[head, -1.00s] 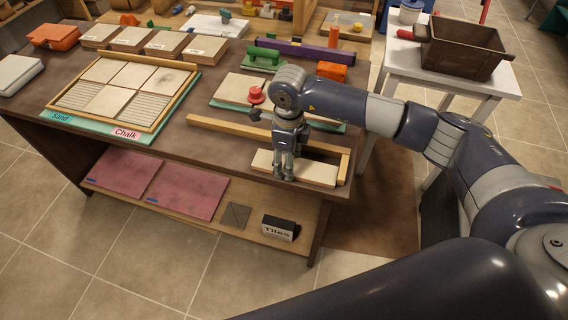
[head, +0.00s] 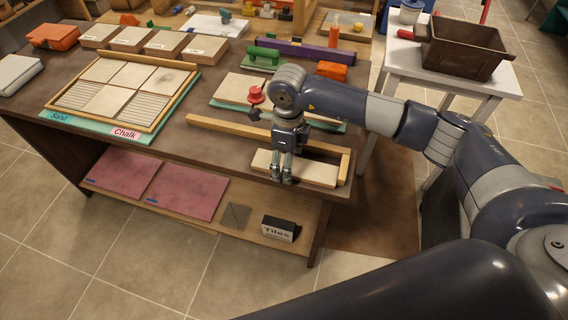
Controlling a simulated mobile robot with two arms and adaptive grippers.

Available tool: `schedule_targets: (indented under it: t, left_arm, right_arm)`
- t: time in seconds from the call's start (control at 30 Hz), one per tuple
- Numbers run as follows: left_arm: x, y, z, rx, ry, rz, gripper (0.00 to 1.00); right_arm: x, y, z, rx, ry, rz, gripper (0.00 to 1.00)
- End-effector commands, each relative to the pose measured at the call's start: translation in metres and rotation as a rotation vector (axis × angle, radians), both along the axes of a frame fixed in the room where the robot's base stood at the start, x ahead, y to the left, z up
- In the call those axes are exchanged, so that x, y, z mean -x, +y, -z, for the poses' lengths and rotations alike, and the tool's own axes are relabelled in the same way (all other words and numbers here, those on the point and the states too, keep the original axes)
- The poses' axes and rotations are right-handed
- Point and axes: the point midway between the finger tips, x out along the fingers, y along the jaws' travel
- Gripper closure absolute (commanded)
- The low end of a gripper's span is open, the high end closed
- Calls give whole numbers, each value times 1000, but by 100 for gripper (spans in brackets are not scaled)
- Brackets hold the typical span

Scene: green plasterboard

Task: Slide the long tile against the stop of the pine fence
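The long tile (head: 312,173) is a pale, narrow slab lying flat near the front right corner of the dark workbench. The pine fence has a long rail (head: 235,128) behind the tile and a short stop (head: 345,167) at its right end. The tile's right end is close to the stop; I cannot tell whether they touch. My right gripper (head: 281,181) points down at the left part of the tile, its fingers close together and overlapping the tile's front edge. Whether they grip it is unclear. My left gripper is out of view.
A red-knobbed item (head: 256,95) stands behind the fence, beside my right wrist. A framed panel of tiles (head: 160,116) lies on the left. The white side table (head: 400,66) with a brown bin (head: 462,50) stands to the right.

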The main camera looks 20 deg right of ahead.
Motion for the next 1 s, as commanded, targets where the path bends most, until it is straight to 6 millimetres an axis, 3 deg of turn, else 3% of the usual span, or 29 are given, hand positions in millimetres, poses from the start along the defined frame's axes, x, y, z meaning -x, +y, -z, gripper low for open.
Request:
schedule_targets:
  t: [0.17,0.27,0.7,1.0]
  left_arm:
    - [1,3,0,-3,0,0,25]
    - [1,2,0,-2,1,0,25]
    - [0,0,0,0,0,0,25]
    - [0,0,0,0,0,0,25]
  right_arm:
    - [-1,0,-5,-2,-1,0,27]
    - [-1,0,-19,-1,-3,-1,27]
    - [-1,0,-104,-1,-3,0,27]
    - [0,0,-120,0,0,-1,27]
